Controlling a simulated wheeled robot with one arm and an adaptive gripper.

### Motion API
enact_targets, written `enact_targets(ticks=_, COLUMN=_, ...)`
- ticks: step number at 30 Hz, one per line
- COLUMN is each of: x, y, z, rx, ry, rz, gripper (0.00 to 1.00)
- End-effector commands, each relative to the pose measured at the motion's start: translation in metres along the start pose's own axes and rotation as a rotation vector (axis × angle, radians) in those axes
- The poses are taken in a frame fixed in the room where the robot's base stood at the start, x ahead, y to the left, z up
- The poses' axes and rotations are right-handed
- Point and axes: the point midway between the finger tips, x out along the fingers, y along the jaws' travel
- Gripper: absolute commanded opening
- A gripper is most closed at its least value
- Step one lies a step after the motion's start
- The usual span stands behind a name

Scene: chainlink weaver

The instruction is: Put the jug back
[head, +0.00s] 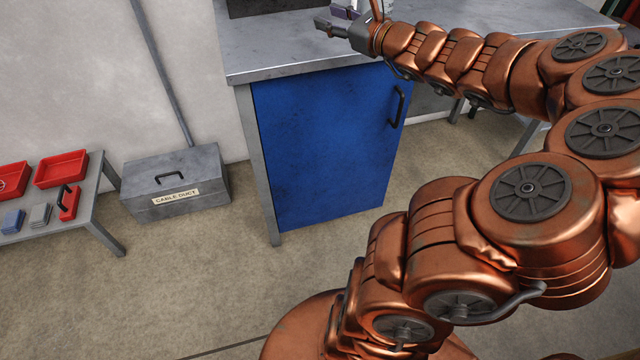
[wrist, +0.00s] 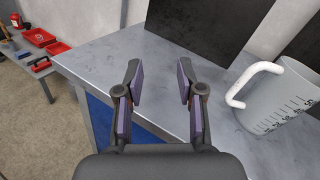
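The jug (wrist: 284,98) is clear with dark graduation marks and a white handle (wrist: 250,84). In the wrist view it stands upright on the grey workbench top (wrist: 95,62), at the right. My gripper (wrist: 159,75) is open and empty above the bench, left of the jug and apart from it. In the head view my gripper (head: 335,22) is at the top, over the bench. I cannot make out the jug clearly in the head view.
A dark panel (wrist: 205,30) stands at the back of the bench. The bench has a blue door (head: 320,145). A grey cable duct box (head: 175,185) stands on the floor. A low table (head: 88,205) with red trays (head: 62,169) is at the left.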

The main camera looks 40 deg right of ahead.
Motion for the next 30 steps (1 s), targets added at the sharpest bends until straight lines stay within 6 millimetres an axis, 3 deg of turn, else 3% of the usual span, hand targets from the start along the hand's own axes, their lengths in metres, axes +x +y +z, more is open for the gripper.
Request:
enact_targets(ticks=1, x=0.014, y=0.041, z=0.014, rx=-0.102, ry=-0.008, rz=0.103, gripper=0.38)
enact_targets(ticks=3, x=0.024, y=0.097, z=0.027, rx=-0.251, ry=-0.022, rz=0.245, gripper=0.38)
enact_targets(ticks=7, x=0.022, y=0.203, z=0.036, rx=-0.526, ry=-0.061, rz=0.527, gripper=0.38)
enact_targets(ticks=9, x=0.009, y=0.259, z=0.035, rx=-0.676, ry=-0.091, rz=0.689, gripper=0.38)
enact_targets(ticks=12, x=-0.022, y=0.326, z=0.021, rx=-0.880, ry=-0.134, rz=0.921, gripper=0.38)
enact_targets(ticks=15, x=-0.064, y=0.374, z=0.000, rx=-1.078, ry=-0.174, rz=1.148, gripper=0.38)
enact_targets(ticks=18, x=-0.111, y=0.402, z=-0.026, rx=-1.263, ry=-0.212, rz=1.377, gripper=0.38)
enact_targets(ticks=21, x=-0.160, y=0.411, z=-0.053, rx=-1.434, ry=-0.238, rz=1.606, gripper=0.38)
enact_targets(ticks=25, x=-0.214, y=0.396, z=-0.082, rx=-1.616, ry=-0.248, rz=1.877, gripper=0.38)
enact_targets(ticks=30, x=-0.256, y=0.365, z=-0.101, rx=-1.756, ry=-0.232, rz=2.117, gripper=0.38)
